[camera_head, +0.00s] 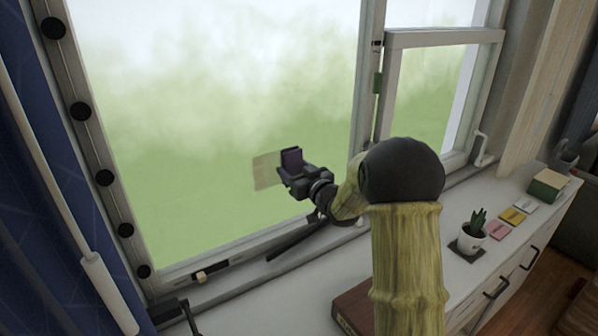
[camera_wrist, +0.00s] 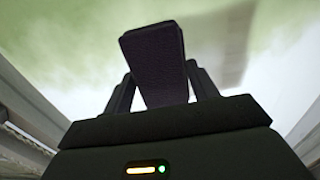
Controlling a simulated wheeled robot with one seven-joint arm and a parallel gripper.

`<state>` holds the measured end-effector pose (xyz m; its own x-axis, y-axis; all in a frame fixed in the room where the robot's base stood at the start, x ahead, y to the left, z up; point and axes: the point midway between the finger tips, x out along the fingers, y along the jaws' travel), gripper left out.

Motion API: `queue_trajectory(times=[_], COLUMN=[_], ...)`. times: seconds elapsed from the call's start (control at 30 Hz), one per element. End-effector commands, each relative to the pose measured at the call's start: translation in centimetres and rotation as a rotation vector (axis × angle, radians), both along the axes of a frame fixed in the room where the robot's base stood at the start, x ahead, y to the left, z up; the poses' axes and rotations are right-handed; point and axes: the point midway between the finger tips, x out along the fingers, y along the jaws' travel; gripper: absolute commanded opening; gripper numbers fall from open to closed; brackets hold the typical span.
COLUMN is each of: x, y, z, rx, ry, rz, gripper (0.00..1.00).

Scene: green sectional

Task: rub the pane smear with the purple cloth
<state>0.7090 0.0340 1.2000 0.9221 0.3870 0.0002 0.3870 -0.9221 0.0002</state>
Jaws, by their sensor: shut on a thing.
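The purple cloth (camera_head: 291,160) is a small dark block held up at the end of my gripper (camera_head: 292,172), in front of the lower right of the large window pane (camera_head: 180,110). In the wrist view the cloth (camera_wrist: 154,65) stands between the two fingers of my gripper (camera_wrist: 160,92), which is shut on it. The smear (camera_head: 266,171) is a pale brownish patch on the pane, just left of and partly behind the cloth. It also shows as a faint brownish patch in the wrist view (camera_wrist: 222,50). I cannot tell whether the cloth touches the glass.
A smaller window sash (camera_head: 445,38) stands at the right of the frame. On the white cabinet (camera_head: 505,252) are a potted plant (camera_head: 473,228), coloured cards (camera_head: 512,216), a green box (camera_head: 547,185) and a brown book (camera_head: 352,308). A dark blue curtain (camera_head: 35,220) hangs at left.

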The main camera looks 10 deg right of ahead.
Motion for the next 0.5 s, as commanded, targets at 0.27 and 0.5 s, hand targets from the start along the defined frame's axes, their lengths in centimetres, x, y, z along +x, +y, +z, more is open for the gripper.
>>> queue_trajectory(times=[0.27, 0.5], x=[-0.1, -0.6], y=[0.2, 1.8], z=[-0.1, -0.2], rx=[0.0, 0.0], ry=[-0.001, -0.001], rz=[0.0, 0.001], gripper=[0.4, 0.4])
